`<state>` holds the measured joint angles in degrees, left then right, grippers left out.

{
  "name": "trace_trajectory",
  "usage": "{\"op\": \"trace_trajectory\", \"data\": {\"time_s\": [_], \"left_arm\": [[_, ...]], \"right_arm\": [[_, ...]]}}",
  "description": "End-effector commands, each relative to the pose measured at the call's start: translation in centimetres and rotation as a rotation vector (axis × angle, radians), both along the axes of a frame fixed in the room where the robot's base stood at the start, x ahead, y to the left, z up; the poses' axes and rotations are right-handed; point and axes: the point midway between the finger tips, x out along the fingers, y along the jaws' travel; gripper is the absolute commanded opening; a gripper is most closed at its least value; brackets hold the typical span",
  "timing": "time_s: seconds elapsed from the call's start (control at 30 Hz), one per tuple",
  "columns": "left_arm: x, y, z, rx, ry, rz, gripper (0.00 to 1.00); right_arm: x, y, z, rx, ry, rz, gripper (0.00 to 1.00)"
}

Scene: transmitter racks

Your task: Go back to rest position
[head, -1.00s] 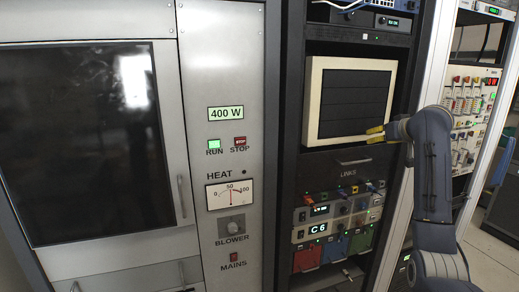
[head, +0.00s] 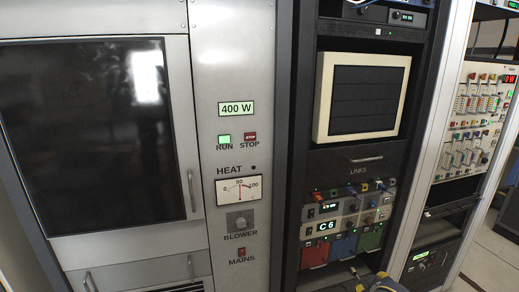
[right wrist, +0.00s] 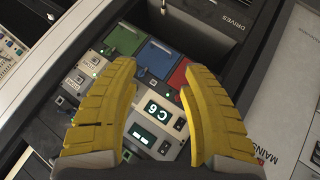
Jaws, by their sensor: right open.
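My right gripper (head: 368,279) shows only in part at the bottom edge of the head view, low in front of the middle rack. In the right wrist view its two yellow fingers (right wrist: 160,66) are spread apart with nothing between them. Beyond them is the link panel with its C6 display (right wrist: 157,113), apart from the fingers as far as I can tell. My left gripper is not in view.
The cabinet with the 400 W display (head: 236,108) stands at the left. The middle rack holds a cream-framed dark screen (head: 361,97) and coloured modules (head: 343,246). Another rack (head: 474,120) stands at the right, with open floor (head: 487,262) beside it.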

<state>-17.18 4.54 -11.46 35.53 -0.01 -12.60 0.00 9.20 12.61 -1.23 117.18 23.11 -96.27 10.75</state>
Motion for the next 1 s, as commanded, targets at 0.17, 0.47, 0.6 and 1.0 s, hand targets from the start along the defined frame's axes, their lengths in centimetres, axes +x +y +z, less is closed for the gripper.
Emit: {"op": "trace_trajectory", "data": {"time_s": [0.17, 0.47, 0.6, 1.0], "left_arm": [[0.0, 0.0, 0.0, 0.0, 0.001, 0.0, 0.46], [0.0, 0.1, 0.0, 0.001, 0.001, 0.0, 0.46], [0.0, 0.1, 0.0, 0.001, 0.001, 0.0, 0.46], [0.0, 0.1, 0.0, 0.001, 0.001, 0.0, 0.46]], "right_arm": [[-7.4, 1.5, -4.4, -0.068, 0.065, 0.028, 0.46], [-19.4, 3.5, -8.0, -0.167, 0.158, 0.071, 0.46], [-23.2, 3.9, -8.4, -0.197, 0.187, 0.084, 0.46], [-29.8, 4.5, -8.2, -0.244, 0.239, 0.103, 0.46]]}}
